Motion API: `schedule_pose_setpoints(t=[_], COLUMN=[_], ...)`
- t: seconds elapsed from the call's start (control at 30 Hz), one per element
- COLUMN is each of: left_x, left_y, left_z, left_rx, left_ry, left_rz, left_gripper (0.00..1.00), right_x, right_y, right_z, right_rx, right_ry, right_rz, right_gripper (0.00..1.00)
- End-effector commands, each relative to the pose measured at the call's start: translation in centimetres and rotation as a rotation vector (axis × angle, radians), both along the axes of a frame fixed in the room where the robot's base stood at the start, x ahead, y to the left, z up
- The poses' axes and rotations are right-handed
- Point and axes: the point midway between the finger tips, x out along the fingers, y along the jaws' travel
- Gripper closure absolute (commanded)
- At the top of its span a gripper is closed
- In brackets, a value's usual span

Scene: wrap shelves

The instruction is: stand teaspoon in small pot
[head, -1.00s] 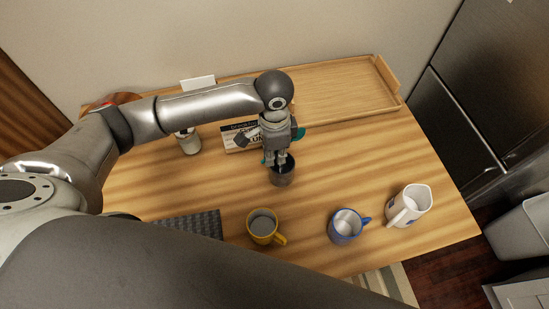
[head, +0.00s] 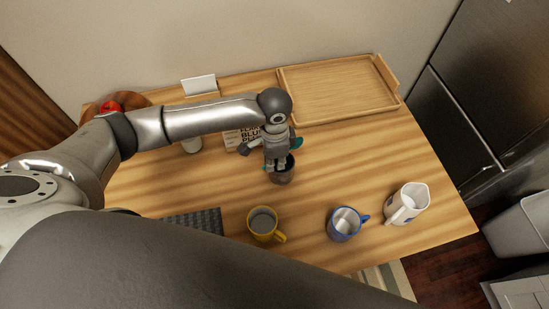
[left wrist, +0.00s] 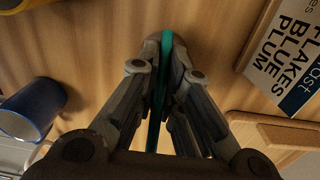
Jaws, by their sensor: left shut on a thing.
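The small pot (head: 285,176) is dark grey and stands upright on the wooden table in the middle of the head view. My left gripper (head: 275,166) points down at the pot's opening, over its left side. It is shut on a teal strip, which I take to be the teaspoon (left wrist: 165,50), seen between the fingers in the left wrist view. Small teal bits also show beside the gripper in the head view. The spoon's lower end is hidden, so I cannot tell whether it is inside the pot. My right gripper is not in view.
A yellow mug (head: 263,224), a blue mug (head: 345,224) and a white mug (head: 408,204) stand toward the front. A wooden tray (head: 340,90) lies at the back right. Table right of the pot is clear.

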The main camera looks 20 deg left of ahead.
Motion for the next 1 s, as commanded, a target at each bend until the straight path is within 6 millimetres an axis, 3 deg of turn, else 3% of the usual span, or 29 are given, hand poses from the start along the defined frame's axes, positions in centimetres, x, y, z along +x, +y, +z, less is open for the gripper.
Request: schedule_pose_setpoints(t=[0.03,0.2,0.67,0.77,1.0], left_x=[-0.1,-0.1,-0.1,0.0,0.1], left_y=[0.0,0.0,0.0,0.0,0.0], left_z=[-0.1,-0.2,0.1,1.2,6.3], left_rx=[0.000,0.001,0.002,0.000,-0.001], left_ry=[0.002,0.003,0.002,0.000,-0.003], left_rz=[0.000,0.000,0.000,0.000,-0.001], left_gripper=[0.91,0.70,0.70,0.70,0.70], right_x=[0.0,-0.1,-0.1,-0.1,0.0], right_y=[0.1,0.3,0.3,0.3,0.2], right_z=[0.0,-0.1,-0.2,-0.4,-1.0], right_rx=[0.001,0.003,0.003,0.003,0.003], right_ry=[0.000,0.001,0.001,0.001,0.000], right_rz=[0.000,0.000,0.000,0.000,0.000], right_gripper=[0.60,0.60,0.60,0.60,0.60])
